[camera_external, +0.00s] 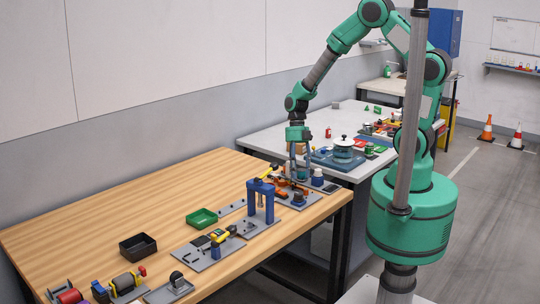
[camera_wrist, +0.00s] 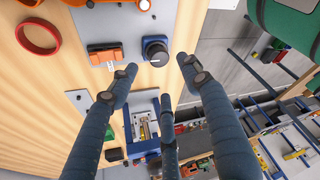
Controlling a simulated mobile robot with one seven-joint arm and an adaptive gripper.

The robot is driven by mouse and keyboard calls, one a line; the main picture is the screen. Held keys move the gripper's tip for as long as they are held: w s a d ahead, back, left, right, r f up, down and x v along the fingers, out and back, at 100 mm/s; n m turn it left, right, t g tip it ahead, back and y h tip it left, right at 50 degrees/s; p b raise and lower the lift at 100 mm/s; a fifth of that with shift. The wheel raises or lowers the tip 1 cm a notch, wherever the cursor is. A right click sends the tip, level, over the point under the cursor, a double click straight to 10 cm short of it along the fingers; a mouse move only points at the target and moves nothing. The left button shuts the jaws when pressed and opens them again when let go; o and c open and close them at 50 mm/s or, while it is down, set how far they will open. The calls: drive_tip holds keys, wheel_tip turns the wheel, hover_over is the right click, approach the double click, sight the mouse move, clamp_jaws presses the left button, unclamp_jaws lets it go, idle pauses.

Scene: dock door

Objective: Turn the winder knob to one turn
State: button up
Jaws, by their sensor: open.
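A round dark blue knob (camera_wrist: 155,50) with a grey face and a small pale mark sits on a grey plate (camera_wrist: 112,22) in the wrist view. It looks like the winder knob, though no label is readable. In the external view my gripper (camera_external: 298,178) points down over this end of the bench.
An orange block (camera_wrist: 105,52) sits beside the knob, and a red ring (camera_wrist: 37,36) lies on the wood. A blue frame (camera_external: 261,198) stands nearby. A green tray (camera_external: 202,218) and black tray (camera_external: 138,245) are further left. Bare wood lies along the wall side.

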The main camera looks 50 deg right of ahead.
sight(299, 193)
drive_tip(key=x, duration=0.7)
drive_tip(key=shift+s+f, duration=0.1)
drive_tip(key=shift+f, duration=0.2)
drive_tip(key=c, duration=1.1)
